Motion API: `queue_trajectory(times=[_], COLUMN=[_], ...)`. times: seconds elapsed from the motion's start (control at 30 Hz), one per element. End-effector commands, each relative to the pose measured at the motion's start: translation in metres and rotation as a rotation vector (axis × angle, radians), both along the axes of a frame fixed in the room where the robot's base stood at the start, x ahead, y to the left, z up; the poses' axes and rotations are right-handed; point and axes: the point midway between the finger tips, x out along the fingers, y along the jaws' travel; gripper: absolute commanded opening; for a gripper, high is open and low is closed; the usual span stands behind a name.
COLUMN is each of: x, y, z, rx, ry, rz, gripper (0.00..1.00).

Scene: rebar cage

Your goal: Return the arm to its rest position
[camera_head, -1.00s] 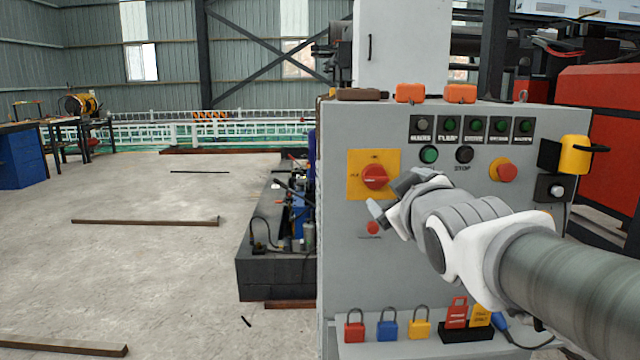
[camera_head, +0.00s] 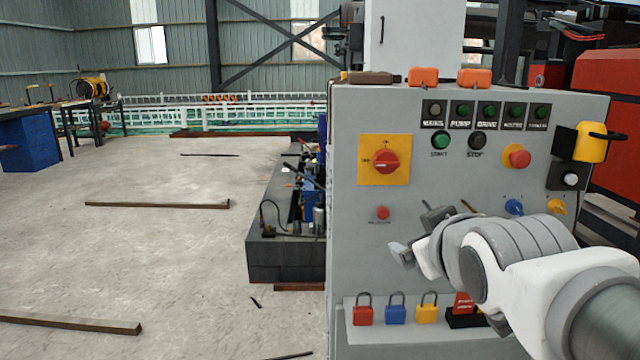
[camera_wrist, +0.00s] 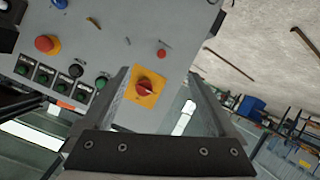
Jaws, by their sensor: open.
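My gripper (camera_head: 412,232) is open and empty in front of the grey control cabinet (camera_head: 365,255). In the head view it is below and right of the red rotary switch (camera_head: 386,161) on its yellow plate, apart from it. My arm reaches in from the lower right and covers part of the lower panel. In the wrist view the two fingers stand apart (camera_wrist: 162,82), with the red switch (camera_wrist: 145,88) showing between them and nothing held.
Padlocks in red (camera_head: 362,315), blue (camera_head: 396,314) and yellow (camera_head: 427,313) sit on the cabinet's lower ledge. A yellow lamp-like fixture (camera_head: 590,148) juts out at the right. Steel bars (camera_head: 157,205) lie on the otherwise open floor at left.

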Motion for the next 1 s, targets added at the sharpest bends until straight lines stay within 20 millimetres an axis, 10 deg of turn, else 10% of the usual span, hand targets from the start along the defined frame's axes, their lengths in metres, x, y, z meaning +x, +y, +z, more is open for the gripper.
queue_trajectory(times=[0.4, 1.0], x=[-0.149, -0.142], y=[0.011, 0.01], z=[-0.127, 0.045], rx=[0.35, 0.34], ry=[0.647, 0.628], rz=[-0.259, -0.251], gripper=[0.93, 0.93])
